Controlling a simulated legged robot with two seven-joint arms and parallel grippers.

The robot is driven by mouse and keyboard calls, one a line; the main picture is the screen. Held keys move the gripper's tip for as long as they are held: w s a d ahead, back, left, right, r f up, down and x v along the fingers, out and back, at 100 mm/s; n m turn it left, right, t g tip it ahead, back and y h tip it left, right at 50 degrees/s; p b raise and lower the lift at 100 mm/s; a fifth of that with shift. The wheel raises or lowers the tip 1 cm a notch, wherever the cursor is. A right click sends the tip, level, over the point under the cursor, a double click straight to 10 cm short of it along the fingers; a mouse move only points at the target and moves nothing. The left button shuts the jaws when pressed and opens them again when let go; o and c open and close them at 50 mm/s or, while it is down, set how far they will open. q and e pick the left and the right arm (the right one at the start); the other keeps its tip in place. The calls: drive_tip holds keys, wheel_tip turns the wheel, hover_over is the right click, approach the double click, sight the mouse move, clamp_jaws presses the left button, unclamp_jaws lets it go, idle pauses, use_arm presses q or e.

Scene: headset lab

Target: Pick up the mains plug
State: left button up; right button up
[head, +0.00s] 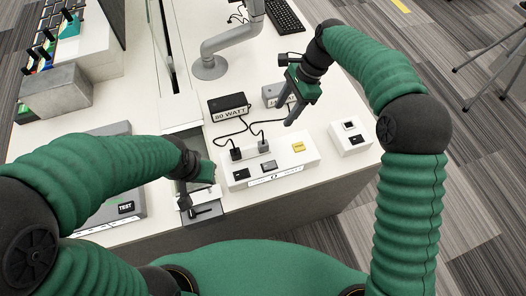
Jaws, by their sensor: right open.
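A small white box (350,138) is at right. A grey monitor stand (209,67) rises behind.

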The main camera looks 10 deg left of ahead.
sight(264, 143)
drive_tip(key=x, duration=1.7)
drive_tip(key=shift+a+r, duration=0.15)
drive_tip(key=shift+a, duration=0.05)
clamp_jaws()
